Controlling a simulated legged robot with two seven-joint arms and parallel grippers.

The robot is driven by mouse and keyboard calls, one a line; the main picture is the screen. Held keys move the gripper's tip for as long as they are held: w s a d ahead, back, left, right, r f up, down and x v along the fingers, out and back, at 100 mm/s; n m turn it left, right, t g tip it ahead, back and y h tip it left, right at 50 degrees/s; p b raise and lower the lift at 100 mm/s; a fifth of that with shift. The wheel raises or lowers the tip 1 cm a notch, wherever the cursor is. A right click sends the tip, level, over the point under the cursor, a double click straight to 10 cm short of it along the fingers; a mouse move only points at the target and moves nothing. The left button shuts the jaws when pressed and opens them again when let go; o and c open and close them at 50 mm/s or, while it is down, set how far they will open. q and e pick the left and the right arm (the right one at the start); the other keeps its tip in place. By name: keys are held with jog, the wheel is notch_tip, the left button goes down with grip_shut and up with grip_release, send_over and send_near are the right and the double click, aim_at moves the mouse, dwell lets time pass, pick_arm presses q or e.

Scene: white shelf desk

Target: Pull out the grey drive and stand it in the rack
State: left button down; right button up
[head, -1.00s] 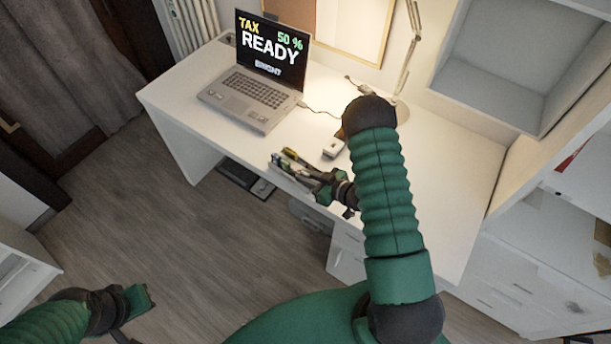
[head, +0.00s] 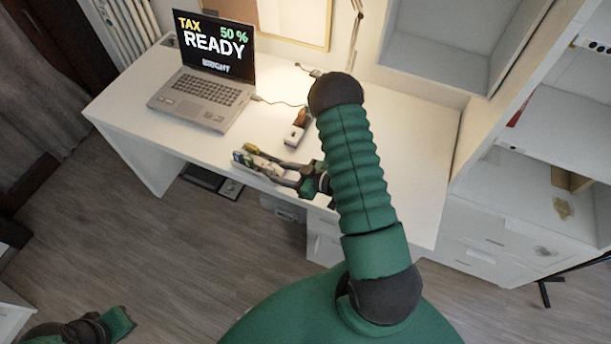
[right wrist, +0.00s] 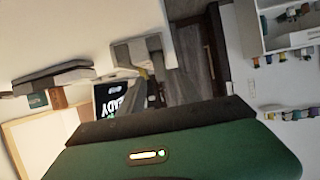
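My right gripper (head: 272,170) is over the front edge of the white desk, its two fingers apart. A small pale block with a brown top (head: 296,130) lies further back on the desk, apart from the gripper. I cannot pick out the grey drive with certainty. My left gripper (head: 121,323) is low at the bottom left, over the floor, its fingers unclear.
An open laptop (head: 203,97) stands on the left of the desk (head: 400,190), with a cable on its right. A lamp arm (head: 355,25) rises behind. A box shelf (head: 450,40) hangs at the back right and a shelf unit stands at right. The front right of the desk is clear.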

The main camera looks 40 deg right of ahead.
jog(key=v, duration=1.1)
jog(key=shift+s, duration=0.35)
jog(key=shift+r, duration=0.15)
